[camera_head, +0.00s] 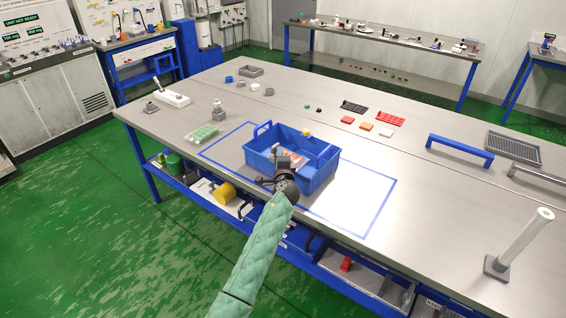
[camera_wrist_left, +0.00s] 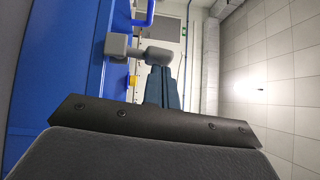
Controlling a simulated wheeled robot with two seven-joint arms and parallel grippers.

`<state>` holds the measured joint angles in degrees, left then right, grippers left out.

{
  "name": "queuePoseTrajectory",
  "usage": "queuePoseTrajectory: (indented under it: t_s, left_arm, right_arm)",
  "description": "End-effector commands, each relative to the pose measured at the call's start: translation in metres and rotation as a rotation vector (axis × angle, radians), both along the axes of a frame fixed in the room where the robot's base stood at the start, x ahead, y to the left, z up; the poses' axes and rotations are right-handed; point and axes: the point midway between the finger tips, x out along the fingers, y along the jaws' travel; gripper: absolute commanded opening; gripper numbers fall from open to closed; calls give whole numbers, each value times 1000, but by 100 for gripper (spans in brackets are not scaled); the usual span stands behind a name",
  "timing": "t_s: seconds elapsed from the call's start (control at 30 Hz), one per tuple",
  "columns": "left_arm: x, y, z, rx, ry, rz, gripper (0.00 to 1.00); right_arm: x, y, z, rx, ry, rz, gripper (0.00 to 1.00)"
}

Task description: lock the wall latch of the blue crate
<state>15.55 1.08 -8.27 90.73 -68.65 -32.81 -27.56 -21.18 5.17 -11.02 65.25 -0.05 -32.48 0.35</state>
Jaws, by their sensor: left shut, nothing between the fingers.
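The blue crate (camera_head: 262,160) stands on the workbench inside a blue outlined rectangle. Its blue wall (camera_wrist_left: 60,60) fills the left of the left wrist view. A grey latch (camera_wrist_left: 116,46) sticks out from this wall, its rounded arm end (camera_wrist_left: 158,57) pointing right. My left gripper (camera_head: 285,165) is at the crate's near wall, with its fingers shut and empty. In the left wrist view its fingertips (camera_wrist_left: 160,80) are right at the latch's arm end; I cannot tell whether they touch it. In the head view my gripper hides the latch area. My right gripper is not in view.
Small items lie in the crate, and a yellow piece (camera_head: 306,132) is at its far rim. A green packet (camera_head: 202,134) lies left of it. Red trays (camera_head: 390,118) and a blue handle bar (camera_head: 460,150) are farther right.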

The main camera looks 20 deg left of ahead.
Motion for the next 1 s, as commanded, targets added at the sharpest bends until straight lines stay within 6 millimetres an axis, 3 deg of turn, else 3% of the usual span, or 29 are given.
queuePoseTrajectory:
  t_s: [0.47, 1.0]
  left_arm:
    - [5, 12, 8, 3, -1, 1, 0]
    - [11, 26, 13, -115, 47, 2, 0]
  right_arm:
    - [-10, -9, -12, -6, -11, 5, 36]
    - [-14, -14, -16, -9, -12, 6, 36]
